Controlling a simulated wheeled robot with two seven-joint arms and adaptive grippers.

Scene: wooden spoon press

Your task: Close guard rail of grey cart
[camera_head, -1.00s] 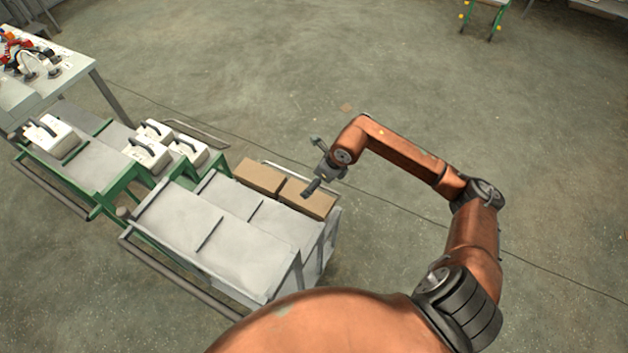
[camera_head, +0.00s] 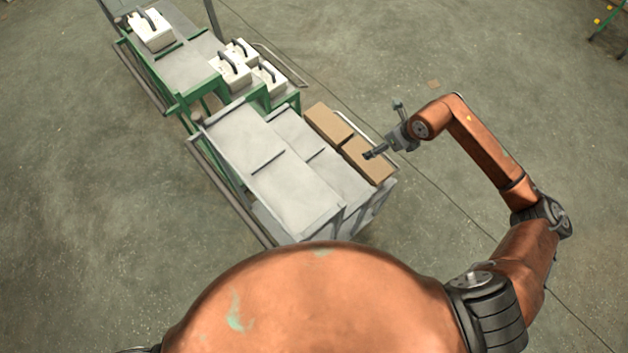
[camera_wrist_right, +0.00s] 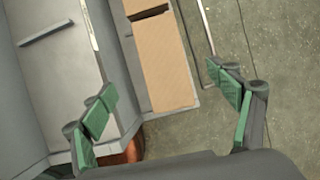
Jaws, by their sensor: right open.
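The stepped grey cart (camera_head: 290,185) stands left of my right arm, with two brown boxes on its lowest step. A thin grey guard rail (camera_head: 350,121) runs along the outer side of these boxes. In the right wrist view the rail (camera_wrist_right: 205,28) comes down from the top and bends beside the right finger; I cannot tell whether they touch. My right gripper (camera_head: 384,131) is open at the near box (camera_head: 365,160), one finger over the box side and one outside the rail. The open fingers also show in the right wrist view (camera_wrist_right: 168,88). My left gripper is not in view.
A green-framed cart (camera_head: 190,65) with several white cases (camera_head: 238,50) adjoins the grey cart's far end. It has its own thin rail (camera_head: 285,66).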

